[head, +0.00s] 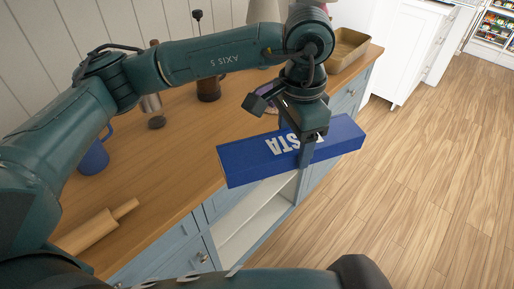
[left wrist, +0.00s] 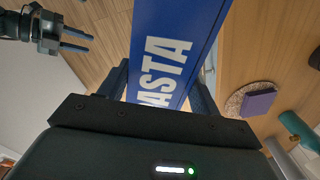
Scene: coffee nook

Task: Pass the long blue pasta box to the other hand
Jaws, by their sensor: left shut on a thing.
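The long blue pasta box (head: 240,165) with white lettering is held in the air, lying sideways over the counter's front edge. My left gripper (head: 305,152) reaches down from above and is shut on the box near its middle. In the left wrist view the box (left wrist: 172,50) runs up the picture from between the left fingers. My right gripper (left wrist: 76,39) shows at the upper left of the left wrist view, apart from the box, with its two fingers spread and nothing between them. My right arm (head: 300,280) crosses the bottom of the head view.
The wooden counter (head: 150,180) holds a rolling pin (head: 95,232), a blue mug (head: 94,158), a dark-based coffee item (head: 208,86) and a tan tray (head: 348,48). An open shelf (head: 250,222) is below the box. The wooden floor (head: 430,190) at right is clear.

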